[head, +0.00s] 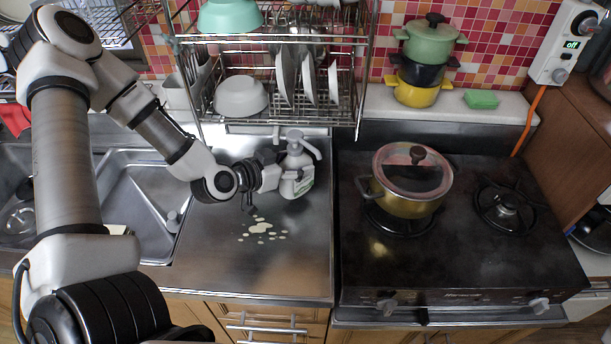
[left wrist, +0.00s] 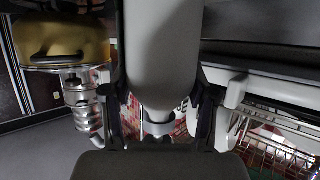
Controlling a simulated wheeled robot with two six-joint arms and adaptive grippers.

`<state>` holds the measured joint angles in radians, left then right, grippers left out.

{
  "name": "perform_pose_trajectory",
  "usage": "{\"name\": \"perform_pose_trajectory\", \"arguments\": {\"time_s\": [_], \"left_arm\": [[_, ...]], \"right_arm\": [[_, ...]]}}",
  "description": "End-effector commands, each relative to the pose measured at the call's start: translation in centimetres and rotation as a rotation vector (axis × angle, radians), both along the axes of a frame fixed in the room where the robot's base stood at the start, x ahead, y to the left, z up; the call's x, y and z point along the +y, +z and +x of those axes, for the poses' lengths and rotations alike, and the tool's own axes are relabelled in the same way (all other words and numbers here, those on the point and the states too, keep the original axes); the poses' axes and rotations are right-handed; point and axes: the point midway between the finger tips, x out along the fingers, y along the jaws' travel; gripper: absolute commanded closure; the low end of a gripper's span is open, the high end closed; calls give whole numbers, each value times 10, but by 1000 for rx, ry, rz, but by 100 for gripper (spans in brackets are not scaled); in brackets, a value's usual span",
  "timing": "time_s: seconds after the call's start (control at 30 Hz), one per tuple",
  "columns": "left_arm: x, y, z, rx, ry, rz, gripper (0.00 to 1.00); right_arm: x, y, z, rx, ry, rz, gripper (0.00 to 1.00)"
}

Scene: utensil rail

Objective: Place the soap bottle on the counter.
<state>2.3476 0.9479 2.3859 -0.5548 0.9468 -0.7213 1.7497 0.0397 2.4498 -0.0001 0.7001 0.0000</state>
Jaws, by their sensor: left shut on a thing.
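The soap bottle (head: 297,184) is white with a pump head and a bit of green on its label. It stands upright over the steel counter (head: 300,255), in front of the dish rack. I cannot tell whether its base touches the counter. My left gripper (head: 277,172) comes from the left and is shut on the bottle's body, hiding part of its left side. In the left wrist view the pale bottle (left wrist: 161,60) fills the space between the two fingers (left wrist: 160,112). My right gripper is not in view.
Pale spilled drops (head: 262,230) lie on the counter in front of the bottle. A dish rack (head: 357,75) stands behind it. The stove (head: 450,270) with a lidded gold pot (head: 410,205) is to the right. The sink (head: 130,215) is to the left. The front counter is otherwise clear.

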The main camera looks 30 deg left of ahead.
Motion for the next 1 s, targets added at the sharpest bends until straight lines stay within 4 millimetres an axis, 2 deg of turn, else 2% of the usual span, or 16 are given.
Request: {"name": "perform_pose_trajectory", "arguments": {"time_s": [0.1, 0.3, 0.4, 0.5, 0.73, 0.77, 0.8, 0.83, 1.0], "left_arm": [[-3, 0, 20, -5, -4, 7, 100], [-6, -2, 39, -4, -5, 3, 100], [-5, -23, 37, 1, -4, 1, 100], [-5, -35, 37, -1, -2, 0, 100], [-5, -36, 37, -4, -2, -2, 100], [-5, -38, 37, -1, -1, -2, 39], [-5, -38, 37, -1, -1, -2, 24], [-5, -37, 37, -1, -1, -2, 17], [-5, -37, 37, -1, -1, -2, 17]], "right_arm": [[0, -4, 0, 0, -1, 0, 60], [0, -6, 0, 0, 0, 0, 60], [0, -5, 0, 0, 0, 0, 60], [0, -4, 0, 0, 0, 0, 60], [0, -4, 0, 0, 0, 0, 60], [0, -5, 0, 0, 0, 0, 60], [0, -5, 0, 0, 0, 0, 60], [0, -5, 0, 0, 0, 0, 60], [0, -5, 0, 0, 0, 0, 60]]}}
